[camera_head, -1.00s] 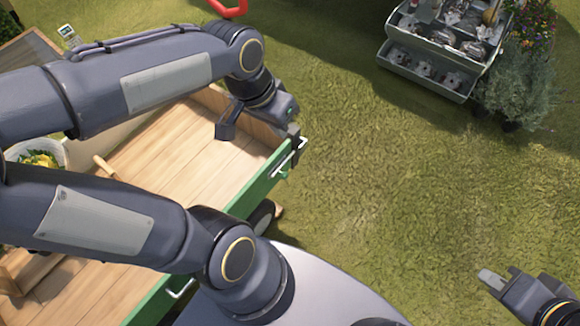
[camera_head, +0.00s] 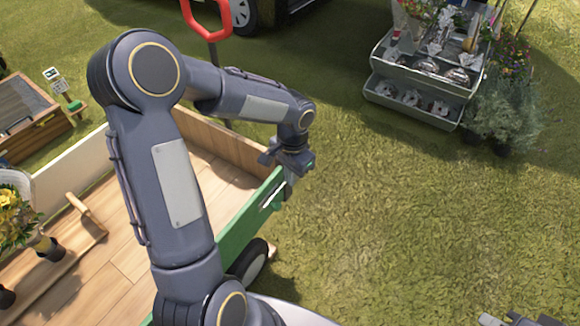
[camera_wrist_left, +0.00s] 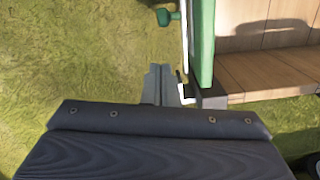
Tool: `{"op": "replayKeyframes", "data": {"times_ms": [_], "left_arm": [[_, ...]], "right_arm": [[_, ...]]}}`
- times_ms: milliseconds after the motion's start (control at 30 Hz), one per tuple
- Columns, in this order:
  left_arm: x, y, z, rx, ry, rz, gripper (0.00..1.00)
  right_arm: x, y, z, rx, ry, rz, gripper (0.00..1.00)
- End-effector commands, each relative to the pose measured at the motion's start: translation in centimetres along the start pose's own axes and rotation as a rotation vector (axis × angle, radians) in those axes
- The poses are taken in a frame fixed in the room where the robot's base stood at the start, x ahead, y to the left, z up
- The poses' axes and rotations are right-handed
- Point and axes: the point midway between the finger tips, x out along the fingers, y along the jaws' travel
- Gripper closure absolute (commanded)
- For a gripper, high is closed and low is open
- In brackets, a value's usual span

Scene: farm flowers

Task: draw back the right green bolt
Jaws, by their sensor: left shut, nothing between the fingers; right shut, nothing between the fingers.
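The wagon's green end board (camera_head: 240,222) carries a pale metal bolt rod (camera_head: 271,195) near its far right end. In the left wrist view the green board (camera_wrist_left: 203,45) stands on edge, with a pale bent rod (camera_wrist_left: 182,88) along its outer face and a green knob (camera_wrist_left: 165,17) sticking out further up. My left gripper (camera_head: 288,190) is shut and empty, close beside the bolt. In the left wrist view its fingertips (camera_wrist_left: 160,72) are just left of the rod; I cannot tell whether they touch it. My right gripper (camera_head: 490,320) is shut, partly cut off at bottom right.
The wooden wagon bed (camera_head: 115,255) lies left, with a flower pot (camera_head: 15,225) on it and a wheel (camera_head: 250,262) below the green board. A red handle (camera_head: 207,18) stands behind. A grey tiered stand (camera_head: 425,75) and plants are at back right. Open grass lies between.

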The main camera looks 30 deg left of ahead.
Motion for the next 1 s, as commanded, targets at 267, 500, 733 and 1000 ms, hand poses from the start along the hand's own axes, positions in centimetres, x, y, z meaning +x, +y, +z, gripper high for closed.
{"op": "replayKeyframes", "data": {"times_ms": [267, 500, 733, 1000], "left_arm": [[4.6, 0.0, 1.6, -0.002, -0.001, 0.002, 1.0], [5.7, 0.0, 2.7, -0.001, 0.001, 0.001, 1.0], [5.7, 0.0, 2.7, -0.001, 0.001, 0.001, 1.0], [6.3, 0.2, 3.7, 0.001, 0.001, -0.001, 1.0]], "right_arm": [[1.0, 0.5, 0.5, 0.0, 0.0, 0.0, 1.0], [1.2, 0.6, 0.6, 0.0, 0.0, 0.0, 1.0], [1.2, 0.6, 0.6, 0.0, 0.0, 0.0, 1.0], [1.8, 0.8, 0.9, 0.0, 0.0, 0.0, 1.0]]}}
